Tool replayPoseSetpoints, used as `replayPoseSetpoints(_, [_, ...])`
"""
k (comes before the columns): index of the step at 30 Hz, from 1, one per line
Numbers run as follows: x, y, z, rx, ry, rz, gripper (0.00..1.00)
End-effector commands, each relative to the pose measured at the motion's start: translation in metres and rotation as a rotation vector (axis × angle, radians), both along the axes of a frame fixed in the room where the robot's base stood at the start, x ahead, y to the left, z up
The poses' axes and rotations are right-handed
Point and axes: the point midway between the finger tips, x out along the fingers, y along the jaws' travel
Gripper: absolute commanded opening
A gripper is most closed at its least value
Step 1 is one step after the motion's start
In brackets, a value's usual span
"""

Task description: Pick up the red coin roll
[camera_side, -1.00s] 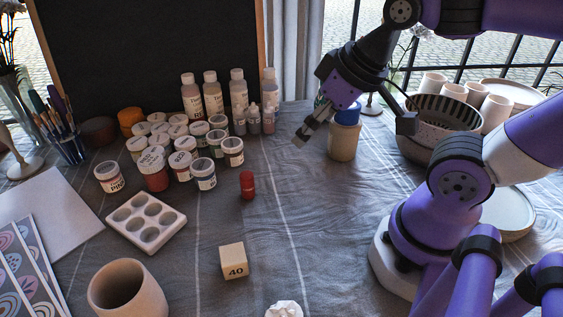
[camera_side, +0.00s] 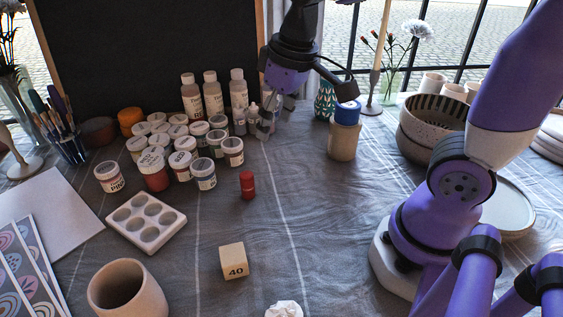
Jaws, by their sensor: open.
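The red coin roll (camera_side: 247,185) is a small red cylinder standing upright on the grey cloth, right of the paint jars and behind the numbered wooden cube. My gripper (camera_side: 270,130) is open and empty, pointing down. In the picture it is above and slightly right of the roll, farther back, near the small bottles. The gap between the gripper and the roll is clear. Nothing hides the roll.
Paint jars (camera_side: 205,176) crowd the left of the roll, with tall bottles (camera_side: 238,92) behind. A beige pot with a blue lid (camera_side: 343,142) stands right. A palette (camera_side: 146,222), a cube marked 40 (camera_side: 234,261) and a clay cup (camera_side: 127,289) are nearer. Cloth right of the roll is free.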

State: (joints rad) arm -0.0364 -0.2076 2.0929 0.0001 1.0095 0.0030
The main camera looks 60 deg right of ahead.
Motion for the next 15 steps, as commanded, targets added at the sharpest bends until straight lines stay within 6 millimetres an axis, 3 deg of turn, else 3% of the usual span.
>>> replayPoseSetpoints(3, [0.030,0.006,-0.021,-0.004,0.112,0.015,0.68])
replayPoseSetpoints(6, [0.048,0.010,-0.039,-0.009,0.179,0.024,0.68])
replayPoseSetpoints(15, [0.063,0.015,-0.076,-0.014,0.254,0.034,0.68])
